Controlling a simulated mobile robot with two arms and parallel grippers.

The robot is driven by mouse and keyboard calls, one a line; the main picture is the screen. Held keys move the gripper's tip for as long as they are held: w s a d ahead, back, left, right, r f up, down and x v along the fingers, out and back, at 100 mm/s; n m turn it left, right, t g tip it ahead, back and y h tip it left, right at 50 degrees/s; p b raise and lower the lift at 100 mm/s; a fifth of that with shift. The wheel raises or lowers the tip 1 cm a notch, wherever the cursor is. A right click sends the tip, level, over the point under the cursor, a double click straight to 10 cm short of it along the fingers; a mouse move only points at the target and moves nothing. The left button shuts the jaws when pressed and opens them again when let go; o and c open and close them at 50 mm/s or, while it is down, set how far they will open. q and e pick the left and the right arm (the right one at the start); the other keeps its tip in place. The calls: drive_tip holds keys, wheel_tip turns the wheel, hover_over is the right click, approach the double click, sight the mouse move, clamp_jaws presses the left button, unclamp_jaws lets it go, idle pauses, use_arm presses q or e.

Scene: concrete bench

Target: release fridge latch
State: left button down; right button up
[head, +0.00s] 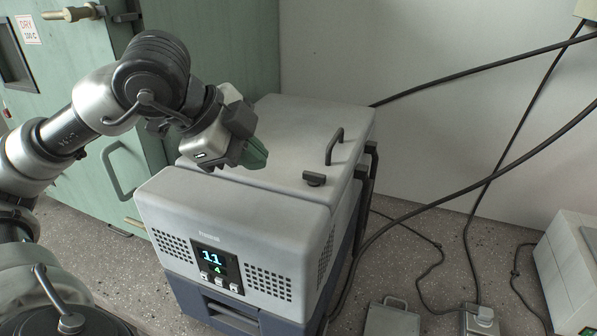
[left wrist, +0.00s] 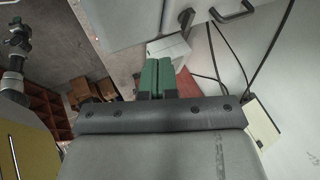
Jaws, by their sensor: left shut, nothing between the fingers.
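The fridge is a pale grey chest with a dark blue-grey base (head: 240,208) and a lit display on its front. Its lid (head: 285,125) is down. A small dark latch (head: 314,179) sits near the lid's front right edge, and a dark handle (head: 335,146) stands behind it. My left gripper (head: 257,154) is above the lid, left of the latch and apart from it, its green fingers together and empty. In the left wrist view the shut fingers (left wrist: 157,78) are at the centre, with the latch (left wrist: 186,17) and handle (left wrist: 235,10) at the top. My right gripper is not seen.
A green cabinet (head: 215,60) stands behind and left of the fridge. Black cables (head: 450,205) hang along its right side. A grey case (head: 392,318) and a white box (head: 572,265) are on the speckled floor at right.

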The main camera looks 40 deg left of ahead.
sight(310, 185)
use_arm(q)
drive_tip(key=p+x, duration=0.2)
drive_tip(key=x, duration=0.8)
drive_tip(key=shift+a, duration=0.1)
drive_tip(key=w+p, duration=0.1)
drive_tip(key=w+a+p, duration=0.1)
drive_tip(key=w, duration=0.1)
drive_tip(key=shift+w, duration=0.1)
drive_tip(key=shift+w+f, duration=0.1)
drive_tip(key=shift+w, duration=0.35)
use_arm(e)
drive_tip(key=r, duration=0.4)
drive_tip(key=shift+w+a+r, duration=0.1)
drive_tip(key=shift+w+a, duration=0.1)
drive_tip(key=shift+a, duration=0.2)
use_arm(q)
drive_tip(key=shift+s, duration=0.1)
drive_tip(key=shift+a+m+g+h, duration=0.15)
drive_tip(key=shift+m+g+h, duration=0.2)
drive_tip(key=shift+m, duration=0.35)
drive_tip(key=shift+a+m+g+h, duration=0.1)
drive_tip(key=shift+m+g+h, duration=0.25)
drive_tip(key=shift+m, duration=0.55)
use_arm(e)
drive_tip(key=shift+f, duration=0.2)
